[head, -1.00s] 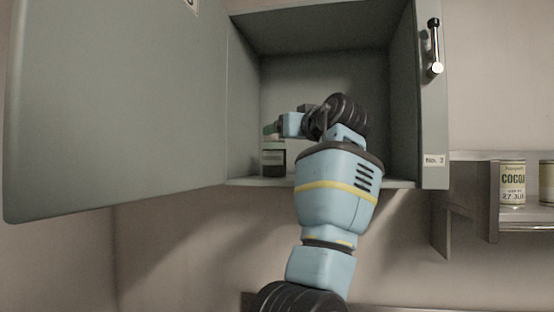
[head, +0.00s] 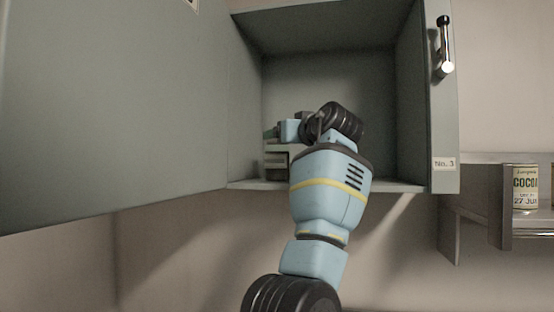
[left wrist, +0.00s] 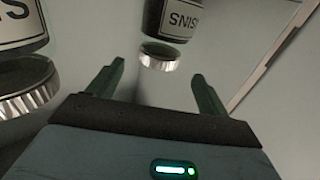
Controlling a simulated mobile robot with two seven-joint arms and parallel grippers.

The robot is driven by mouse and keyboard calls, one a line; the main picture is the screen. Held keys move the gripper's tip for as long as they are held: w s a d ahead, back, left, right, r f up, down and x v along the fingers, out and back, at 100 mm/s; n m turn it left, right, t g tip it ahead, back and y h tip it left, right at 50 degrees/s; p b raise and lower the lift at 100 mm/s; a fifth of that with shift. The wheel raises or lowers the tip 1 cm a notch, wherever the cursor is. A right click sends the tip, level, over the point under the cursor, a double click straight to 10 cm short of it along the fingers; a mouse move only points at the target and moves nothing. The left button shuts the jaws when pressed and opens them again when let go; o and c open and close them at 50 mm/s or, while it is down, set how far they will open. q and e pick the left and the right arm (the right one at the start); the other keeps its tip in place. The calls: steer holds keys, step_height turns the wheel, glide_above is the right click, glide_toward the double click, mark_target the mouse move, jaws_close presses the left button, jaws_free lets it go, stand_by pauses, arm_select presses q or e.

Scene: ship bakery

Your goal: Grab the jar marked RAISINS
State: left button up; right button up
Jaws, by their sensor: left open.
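In the left wrist view a dark jar (left wrist: 176,20) shows beyond my fingertips, with a pale label whose visible letters, turned over, fit the end of RAISINS. Its ridged metal lid (left wrist: 158,58) lies in line with the gap between my fingers. My left gripper (left wrist: 155,88) is open, with nothing between the fingers. In the head view my left gripper (head: 271,132) is inside the open cabinet, beside and above a dark jar (head: 272,172) at its left. The wrist hides part of that jar. My right gripper is not in view.
A second dark jar (left wrist: 18,28) with a metal lid stands close on the left in the wrist view; its label is cut off. The cabinet (head: 335,85) has its door (head: 110,105) open at left. A COCOA tin (head: 525,188) stands on a shelf at right.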

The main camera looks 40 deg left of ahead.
arm_select(q)
steer(key=x, duration=0.3)
steer(key=shift+w+a+f, duration=0.15)
steer(key=shift+a, duration=0.1)
steer(key=shift+w+a+f+p, duration=0.1)
steer(key=shift+w+a+p, duration=0.2)
steer(key=shift+a, duration=0.1)
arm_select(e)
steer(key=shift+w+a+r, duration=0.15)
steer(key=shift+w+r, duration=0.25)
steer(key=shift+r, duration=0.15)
arm_select(q)
steer(key=c, duration=1.7)
jaws_close()
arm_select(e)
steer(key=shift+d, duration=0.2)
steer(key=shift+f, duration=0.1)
